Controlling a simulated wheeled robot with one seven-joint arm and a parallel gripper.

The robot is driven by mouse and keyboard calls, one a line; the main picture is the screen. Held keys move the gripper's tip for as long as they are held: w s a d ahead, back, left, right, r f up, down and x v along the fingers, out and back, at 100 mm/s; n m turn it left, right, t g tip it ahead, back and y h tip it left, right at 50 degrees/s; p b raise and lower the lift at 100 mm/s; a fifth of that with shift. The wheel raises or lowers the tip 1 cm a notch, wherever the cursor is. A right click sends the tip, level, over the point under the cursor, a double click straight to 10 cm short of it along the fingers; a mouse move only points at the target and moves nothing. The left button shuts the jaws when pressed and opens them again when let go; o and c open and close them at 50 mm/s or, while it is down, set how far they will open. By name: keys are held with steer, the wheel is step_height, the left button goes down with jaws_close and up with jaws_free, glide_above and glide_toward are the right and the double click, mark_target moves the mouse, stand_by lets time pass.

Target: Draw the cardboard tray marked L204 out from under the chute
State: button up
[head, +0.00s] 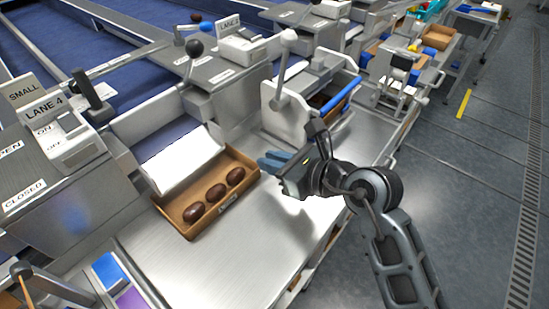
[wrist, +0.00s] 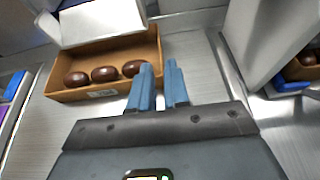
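A brown cardboard tray (head: 174,218) stands on the steel table with its back part under a white chute (head: 183,158). It holds three dark brown dates (head: 215,192). A small label (head: 228,204) is on its front wall, too small to read. In the wrist view the tray (wrist: 78,96) lies ahead and left of my gripper, its back edge hidden by the chute (wrist: 95,22). My gripper (head: 265,162) is just right of the tray's right end, its blue fingers pointing left. In the wrist view the gripper (wrist: 160,68) shows a narrow empty gap between its fingertips.
The steel table (head: 205,262) is clear in front of the tray. A second white chute housing (head: 290,108) with a lever and a blue-edged tray (head: 340,97) stands to the right. Blue and purple bins (head: 112,272) are at lower left. A LANE 4 control box (head: 62,130) stands left.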

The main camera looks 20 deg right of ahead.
mark_target(248, 158)
steer(key=shift+x, duration=3.9)
steer(key=shift+c, duration=0.5)
jaws_close()
steer(key=shift+s, duration=0.1)
